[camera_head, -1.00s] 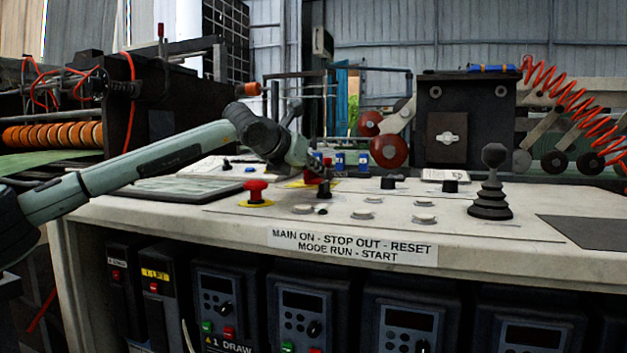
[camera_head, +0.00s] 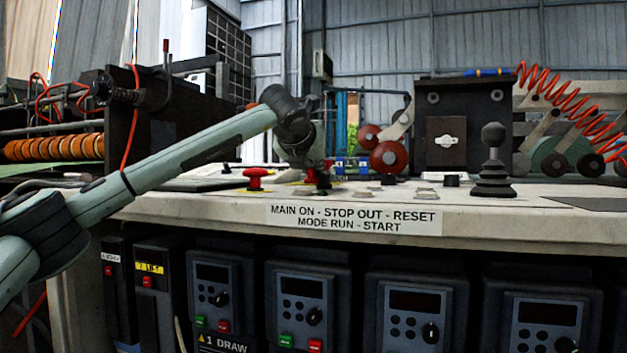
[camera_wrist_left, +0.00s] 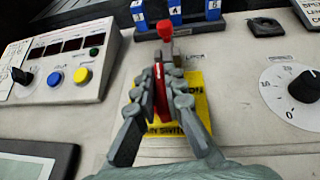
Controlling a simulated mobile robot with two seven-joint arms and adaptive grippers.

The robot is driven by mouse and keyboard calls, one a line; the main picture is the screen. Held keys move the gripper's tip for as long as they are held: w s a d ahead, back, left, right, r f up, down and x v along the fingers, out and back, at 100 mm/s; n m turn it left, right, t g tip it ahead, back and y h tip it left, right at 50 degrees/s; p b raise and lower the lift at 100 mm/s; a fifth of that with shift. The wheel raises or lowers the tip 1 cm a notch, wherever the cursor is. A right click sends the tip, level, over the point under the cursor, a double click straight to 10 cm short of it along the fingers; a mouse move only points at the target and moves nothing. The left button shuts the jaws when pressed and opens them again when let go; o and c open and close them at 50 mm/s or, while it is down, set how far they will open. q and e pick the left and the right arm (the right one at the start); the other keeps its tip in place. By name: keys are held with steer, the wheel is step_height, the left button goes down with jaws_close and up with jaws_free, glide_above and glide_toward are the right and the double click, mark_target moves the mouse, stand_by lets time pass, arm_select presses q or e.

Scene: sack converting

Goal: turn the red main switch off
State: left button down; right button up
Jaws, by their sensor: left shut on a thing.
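The red main switch (camera_wrist_left: 160,88) stands on a yellow plate (camera_wrist_left: 197,100) in the left wrist view. My left gripper (camera_wrist_left: 163,80) is shut on its red handle, with one finger on each side. The fingers hide part of the switch and the plate's lettering. In the head view my left gripper (camera_head: 320,182) points down at the console top (camera_head: 230,205), behind the front label, and mostly hides the switch. My right gripper is in neither view.
A red mushroom button (camera_head: 255,178) stands left of my gripper. A black joystick (camera_head: 492,165) rises at the right. In the left wrist view, a box with blue and yellow buttons (camera_wrist_left: 82,75) is at left and a black dial (camera_wrist_left: 304,87) at right.

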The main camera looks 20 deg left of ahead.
arm_select(q)
steer(key=shift+d+f+n+y+b, duration=0.15)
steer(key=shift+f+n+y+b, duration=0.2)
steer(key=shift+n+y+b, duration=0.5)
steer(key=n+y, duration=0.1)
steer(key=n+g+y, duration=0.1)
steer(key=y, duration=0.1)
steer(key=shift+r, duration=0.3)
steer(key=shift+n+g+y+p, duration=0.85)
steer(key=shift+n+g+y, duration=0.35)
steer(key=shift+n+y, duration=0.45)
steer(key=shift+n, duration=0.3)
steer(key=c, duration=1.6)
jaws_free()
steer(key=shift+a, duration=0.2)
steer(key=v, duration=1.2)
steer(key=shift+w+d, duration=0.1)
steer(key=shift+d, duration=0.05)
